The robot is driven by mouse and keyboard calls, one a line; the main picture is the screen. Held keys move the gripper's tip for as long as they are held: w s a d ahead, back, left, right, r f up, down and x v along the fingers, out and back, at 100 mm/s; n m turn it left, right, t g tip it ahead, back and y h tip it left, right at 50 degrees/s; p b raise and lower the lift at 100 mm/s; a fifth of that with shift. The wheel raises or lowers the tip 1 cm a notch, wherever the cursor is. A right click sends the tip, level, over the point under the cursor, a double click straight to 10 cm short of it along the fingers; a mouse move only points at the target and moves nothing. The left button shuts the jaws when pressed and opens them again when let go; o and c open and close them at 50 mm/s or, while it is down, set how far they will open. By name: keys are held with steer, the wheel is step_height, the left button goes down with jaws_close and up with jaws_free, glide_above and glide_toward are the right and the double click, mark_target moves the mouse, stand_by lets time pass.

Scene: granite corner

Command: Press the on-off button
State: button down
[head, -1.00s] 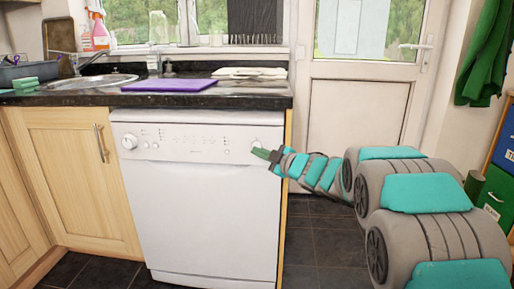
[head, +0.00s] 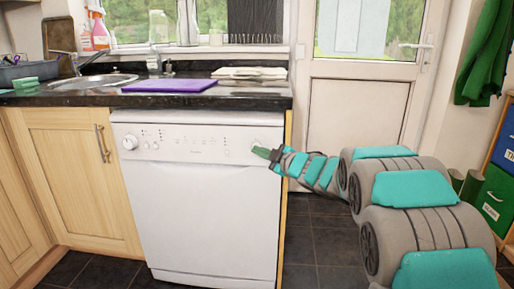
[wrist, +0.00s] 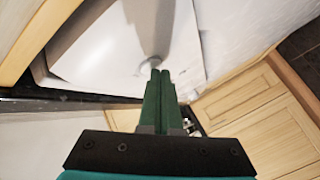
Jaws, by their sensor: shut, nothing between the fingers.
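A white dishwasher (head: 205,215) stands under the dark counter, with a control panel (head: 190,142) along its top front. A round button (head: 256,144) sits at the right end of the panel; it also shows as a round pale button (wrist: 150,66) in the wrist view. My gripper (head: 256,151) is shut and empty, with its green fingertips at this button. In the wrist view the fingertips (wrist: 160,72) overlap the button's lower right edge. I cannot tell whether they touch it. A larger round knob (head: 130,142) is at the panel's left end.
A purple board (head: 170,86) lies on the dark counter (head: 60,99), beside the sink (head: 95,82). Wooden cupboards (head: 75,180) stand left of the dishwasher. A white door (head: 355,125) is behind my arm. Dark tiled floor (head: 315,240) is open to the right.

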steer(key=shift+s, duration=0.6)
stand_by(0.3)
steer(key=s+b, duration=0.2)
steer(key=s, duration=0.4)
steer(key=shift+a, duration=0.15)
steer(key=shift+a, duration=0.1)
